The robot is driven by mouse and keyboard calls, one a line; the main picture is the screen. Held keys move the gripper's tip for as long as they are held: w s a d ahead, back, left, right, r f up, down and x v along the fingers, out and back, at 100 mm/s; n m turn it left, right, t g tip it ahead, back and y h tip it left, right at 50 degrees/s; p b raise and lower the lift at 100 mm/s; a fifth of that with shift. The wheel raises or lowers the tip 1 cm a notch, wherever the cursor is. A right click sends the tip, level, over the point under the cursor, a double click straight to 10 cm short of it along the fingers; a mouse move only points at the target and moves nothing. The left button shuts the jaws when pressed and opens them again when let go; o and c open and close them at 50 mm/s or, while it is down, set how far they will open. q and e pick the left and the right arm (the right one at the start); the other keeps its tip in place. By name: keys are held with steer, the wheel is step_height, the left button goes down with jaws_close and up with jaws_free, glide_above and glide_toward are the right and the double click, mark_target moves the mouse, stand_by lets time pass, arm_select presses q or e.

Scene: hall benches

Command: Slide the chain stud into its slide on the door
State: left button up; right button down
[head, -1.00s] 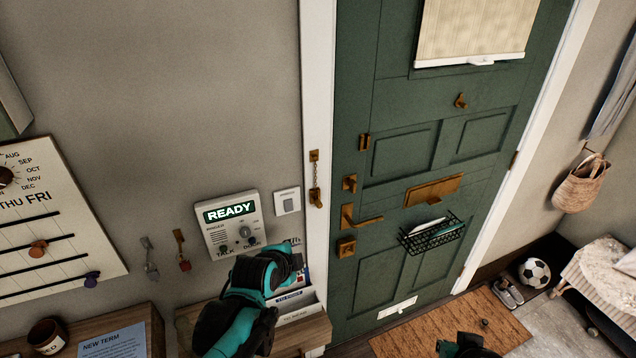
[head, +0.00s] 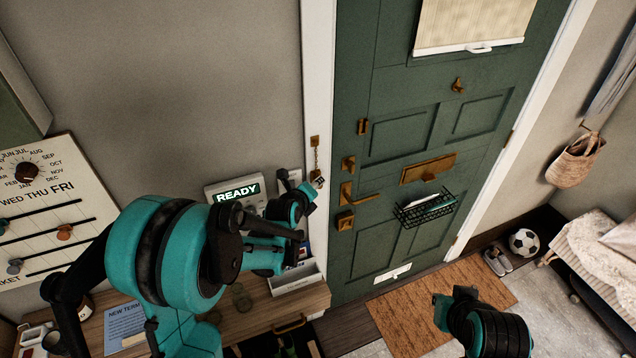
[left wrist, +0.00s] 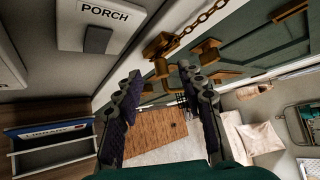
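The brass door chain (head: 316,158) hangs from its plate on the white door frame. Its stud (left wrist: 160,45) shows in the left wrist view at the end of the chain, just beyond my fingertips. My left gripper (left wrist: 160,72) is open, with its fingers apart and nothing clearly between them. In the head view, my left gripper (head: 308,192) is beside the chain's lower end and partly hides it. The brass slide (head: 362,126) is on the green door, right of the chain and a little higher. My right gripper (head: 442,304) is low over the doormat; its finger opening is unclear.
The green door (head: 400,190) has a lever handle (head: 362,196) and a wire basket (head: 426,208) near the chain. A READY intercom (head: 222,190) and a PORCH switch (left wrist: 103,22) are on the wall to the left. A wooden shelf (head: 255,318) stands below them.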

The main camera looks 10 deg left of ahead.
arm_select(q)
steer(key=shift+x, duration=1.55)
steer(key=shift+s+r, duration=0.1)
steer(key=shift+c, duration=0.9)
jaws_close()
step_height(320, 180, up, 8)
steer(key=p, duration=0.5)
steer(key=s+a, duration=0.2)
steer(key=s, duration=1.6)
step_height(320, 180, up, 5)
steer(key=p, duration=0.4)
steer(key=shift+d+r, duration=0.1)
